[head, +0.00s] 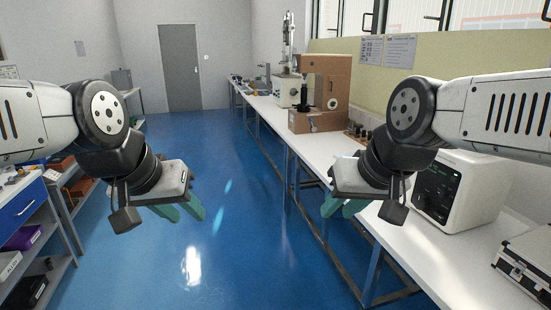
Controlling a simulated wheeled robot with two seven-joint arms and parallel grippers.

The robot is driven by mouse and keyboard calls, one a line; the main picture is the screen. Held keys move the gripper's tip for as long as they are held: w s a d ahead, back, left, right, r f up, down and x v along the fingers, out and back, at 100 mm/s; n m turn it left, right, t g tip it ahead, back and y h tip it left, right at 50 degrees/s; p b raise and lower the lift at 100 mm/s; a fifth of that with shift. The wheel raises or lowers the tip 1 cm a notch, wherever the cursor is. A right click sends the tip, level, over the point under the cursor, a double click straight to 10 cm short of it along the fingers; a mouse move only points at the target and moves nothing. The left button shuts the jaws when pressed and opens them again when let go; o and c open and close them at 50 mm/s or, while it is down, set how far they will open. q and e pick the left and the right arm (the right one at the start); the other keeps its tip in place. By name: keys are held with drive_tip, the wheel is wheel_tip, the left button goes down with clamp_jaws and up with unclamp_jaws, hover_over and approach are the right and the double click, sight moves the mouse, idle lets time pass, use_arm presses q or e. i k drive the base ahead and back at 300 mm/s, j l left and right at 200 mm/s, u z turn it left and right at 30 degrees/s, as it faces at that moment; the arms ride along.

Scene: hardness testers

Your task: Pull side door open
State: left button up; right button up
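A grey door (180,68) stands in the far wall and looks shut, with a small dark handle at its right edge. No other door stands out clearly. My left gripper (188,214) is over the blue floor at centre left, its teal fingers apart and empty. My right gripper (337,211) is over the front edge of the white bench, its teal fingers apart and empty. Both grippers are far from the grey door and touch nothing that I can see.
A long white bench (265,108) runs along the right, carrying a brown tester (326,85), a white instrument with a dark screen (470,190) and a case (525,262). Shelves (45,215) stand at left. The blue floor (235,170) between is clear.

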sight(336, 83)
drive_tip(key=i, duration=1.5)
drive_tip(key=i+j, duration=0.1)
drive_tip(key=i, duration=1.45)
drive_tip(key=i+z, duration=0.1)
drive_tip(key=i, duration=1.4)
